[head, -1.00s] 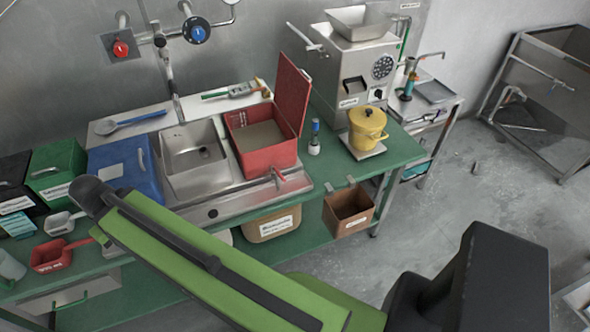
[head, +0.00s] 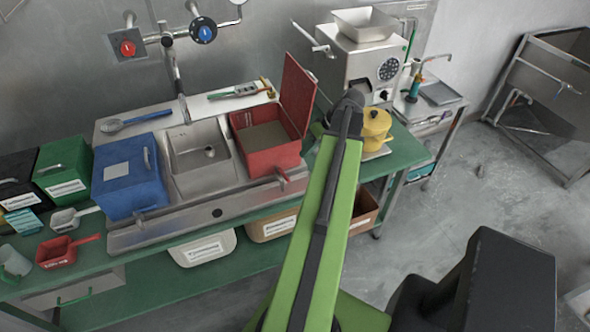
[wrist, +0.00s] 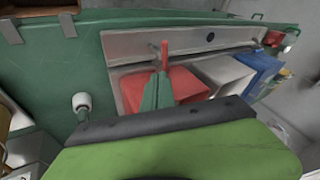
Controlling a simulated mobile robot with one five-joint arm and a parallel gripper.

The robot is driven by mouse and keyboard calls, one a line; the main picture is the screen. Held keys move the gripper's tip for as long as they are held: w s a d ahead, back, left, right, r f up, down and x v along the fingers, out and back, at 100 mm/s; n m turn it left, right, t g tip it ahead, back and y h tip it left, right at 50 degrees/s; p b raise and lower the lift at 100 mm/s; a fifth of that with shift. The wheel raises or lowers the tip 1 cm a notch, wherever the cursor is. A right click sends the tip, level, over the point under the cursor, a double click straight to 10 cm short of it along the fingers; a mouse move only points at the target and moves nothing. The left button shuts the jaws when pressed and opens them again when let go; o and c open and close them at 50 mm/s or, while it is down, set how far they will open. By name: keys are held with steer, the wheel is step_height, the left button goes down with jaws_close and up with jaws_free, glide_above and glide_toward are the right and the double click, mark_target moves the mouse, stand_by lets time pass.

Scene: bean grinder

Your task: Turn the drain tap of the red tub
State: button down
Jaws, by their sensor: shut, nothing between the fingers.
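The red tub (head: 268,158) stands on the steel draining surface with its lid (head: 297,92) raised. Its drain tap has a red handle (head: 283,175) at the tub's front. In the wrist view the tub (wrist: 185,92) appears below the upright red tap handle (wrist: 165,50). My gripper (wrist: 157,76) is shut and empty, over the tub in that picture, its tips just below the tap handle. I cannot tell the gap in depth, but no grip on the handle shows. In the head view my arm hides most of the gripper.
The steel sink (head: 200,158) and blue tub (head: 128,178) stand left of the red tub. The yellow pot (head: 374,128) and grinder (head: 362,68) stand to the right.

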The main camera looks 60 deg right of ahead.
mark_target(287, 177)
steer(key=s+d, duration=0.3)
steer(key=s, duration=0.1)
steer(key=w+a+f+b, duration=0.6)
steer(key=w+f+b, duration=0.1)
steer(key=f+b, duration=0.1)
steer(key=shift+f+t+b, duration=0.3)
steer(key=shift+t+b, duration=0.1)
steer(key=shift+b, duration=0.1)
steer(key=shift+w+a, duration=0.2)
steer(key=shift+a, duration=0.8)
steer(key=shift+f, duration=0.1)
